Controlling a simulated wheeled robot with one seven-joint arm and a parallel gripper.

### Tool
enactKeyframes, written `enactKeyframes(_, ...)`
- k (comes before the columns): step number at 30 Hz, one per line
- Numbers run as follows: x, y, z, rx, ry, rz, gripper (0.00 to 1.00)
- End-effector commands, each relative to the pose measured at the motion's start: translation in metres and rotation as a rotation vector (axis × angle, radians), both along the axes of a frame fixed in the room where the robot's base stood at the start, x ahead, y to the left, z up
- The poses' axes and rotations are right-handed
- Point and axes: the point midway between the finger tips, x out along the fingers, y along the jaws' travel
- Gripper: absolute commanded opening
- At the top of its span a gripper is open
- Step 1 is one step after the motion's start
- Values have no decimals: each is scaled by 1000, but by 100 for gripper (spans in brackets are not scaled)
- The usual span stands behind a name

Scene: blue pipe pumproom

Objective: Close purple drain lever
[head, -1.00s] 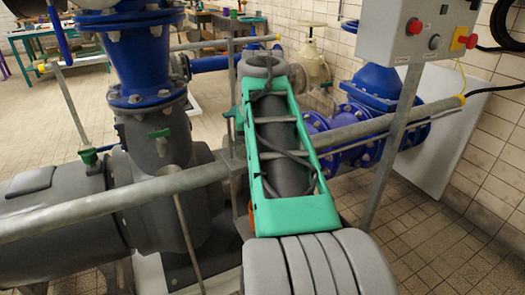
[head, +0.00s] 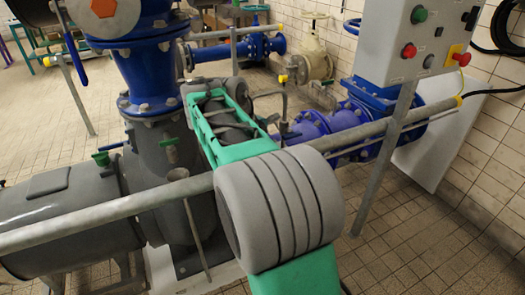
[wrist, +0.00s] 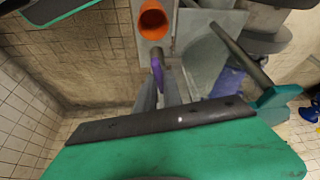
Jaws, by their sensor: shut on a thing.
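The purple drain lever (wrist: 159,76) shows in the wrist view as a short purple handle with a darker upper end, just below an orange round opening (wrist: 153,22). My gripper (wrist: 158,92) is shut on the lever, its grey fingers on either side of it. The green and dark body of my wrist hides the lower part of the fingers. In the head view my arm hides the lever and my gripper.
A grey rail (head: 98,215) crosses in front of the pumps. A grey control box (head: 428,38) with buttons stands on a post at the right. Blue pipes and valves (head: 345,118) lie behind the arm. Tiled floor is clear at the lower right.

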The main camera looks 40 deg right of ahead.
Motion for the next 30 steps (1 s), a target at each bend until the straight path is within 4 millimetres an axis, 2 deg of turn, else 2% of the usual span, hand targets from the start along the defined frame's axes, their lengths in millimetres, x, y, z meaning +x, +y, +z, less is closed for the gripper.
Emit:
enactKeyframes(12,1,0,1,1,0,-170,0)
enactKeyframes(26,1,0,0,1,0,-185,0)
enactKeyframes(27,1,0,0,1,0,-185,12)
enactKeyframes(30,1,0,0,1,0,-185,20)
